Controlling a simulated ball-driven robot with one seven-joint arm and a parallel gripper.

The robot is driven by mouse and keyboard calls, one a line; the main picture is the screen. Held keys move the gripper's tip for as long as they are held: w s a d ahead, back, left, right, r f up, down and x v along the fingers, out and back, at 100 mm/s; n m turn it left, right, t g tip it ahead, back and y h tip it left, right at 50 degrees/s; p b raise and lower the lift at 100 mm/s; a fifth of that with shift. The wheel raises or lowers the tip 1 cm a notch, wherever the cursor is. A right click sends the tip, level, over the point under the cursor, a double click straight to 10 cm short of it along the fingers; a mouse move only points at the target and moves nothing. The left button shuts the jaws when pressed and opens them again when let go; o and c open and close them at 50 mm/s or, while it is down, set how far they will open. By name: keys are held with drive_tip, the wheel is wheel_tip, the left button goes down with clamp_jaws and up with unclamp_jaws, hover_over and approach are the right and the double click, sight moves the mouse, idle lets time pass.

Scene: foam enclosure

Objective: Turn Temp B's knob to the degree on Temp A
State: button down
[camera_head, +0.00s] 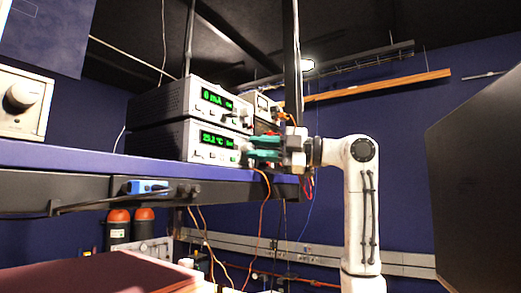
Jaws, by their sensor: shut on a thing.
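Two grey instruments are stacked on the shelf at the centre. The lower instrument (165,141) has a green display (216,140) that seems to read "25.2 °C". My gripper (249,148), with green fingers, reaches in from the right to the right end of the lower front panel. It is shut on what looks like the lower instrument's knob, which the fingers mostly hide. I cannot read any Temp A or Temp B label, nor the knob's angle.
The instruments stand on a blue shelf (90,160) with a dark front edge. A dark upright post (292,65) rises just behind my gripper. A white device with a knob (22,100) is at the left. Cables hang below the shelf. A dark panel (475,180) fills the right.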

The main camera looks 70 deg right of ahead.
idle(0.3)
drive_tip(key=c, duration=0.9)
unclamp_jaws()
drive_tip(key=shift+s, duration=0.1)
drive_tip(key=s+d+f+b, duration=0.1)
drive_tip(key=s+b, duration=0.2)
drive_tip(key=s, duration=0.7)
drive_tip(key=shift+s+d, duration=0.25)
drive_tip(key=shift+d, duration=0.05)
